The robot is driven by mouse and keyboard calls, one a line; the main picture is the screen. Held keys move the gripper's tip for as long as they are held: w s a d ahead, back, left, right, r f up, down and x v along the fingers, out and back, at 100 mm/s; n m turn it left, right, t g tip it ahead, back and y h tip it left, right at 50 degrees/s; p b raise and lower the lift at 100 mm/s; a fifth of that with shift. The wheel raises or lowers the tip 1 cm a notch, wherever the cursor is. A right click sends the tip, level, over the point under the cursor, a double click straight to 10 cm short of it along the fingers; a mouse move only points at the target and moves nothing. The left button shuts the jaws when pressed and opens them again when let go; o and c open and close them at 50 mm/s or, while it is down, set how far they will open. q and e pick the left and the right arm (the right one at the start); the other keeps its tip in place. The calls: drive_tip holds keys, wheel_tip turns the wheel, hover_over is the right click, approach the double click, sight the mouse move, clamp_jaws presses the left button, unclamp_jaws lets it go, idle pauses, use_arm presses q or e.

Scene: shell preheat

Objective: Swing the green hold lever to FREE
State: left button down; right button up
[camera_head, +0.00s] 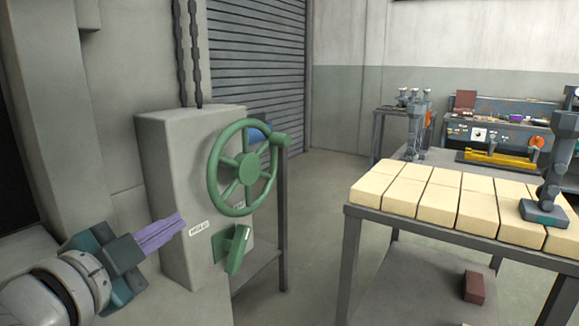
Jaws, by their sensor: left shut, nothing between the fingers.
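The green hold lever (238,250) is on the front of the grey machine box (165,190), below the large green handwheel (213,180). Its grip hangs down, tilted slightly from upright. A small white label (199,228) is on the box to the lever's upper left; its word is too small to read surely. My left gripper (181,221) comes in from the lower left with purple fingers. The fingers are shut and empty, pointing at the box near the label, left of the lever and apart from it. My right gripper is not in view.
A metal table (400,228) with cream blocks (425,200) stands at the right, a brown block (474,287) on its lower shelf. Chains (196,60) hang above the box. A workbench (500,130) is at the back. Floor shows between box and table.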

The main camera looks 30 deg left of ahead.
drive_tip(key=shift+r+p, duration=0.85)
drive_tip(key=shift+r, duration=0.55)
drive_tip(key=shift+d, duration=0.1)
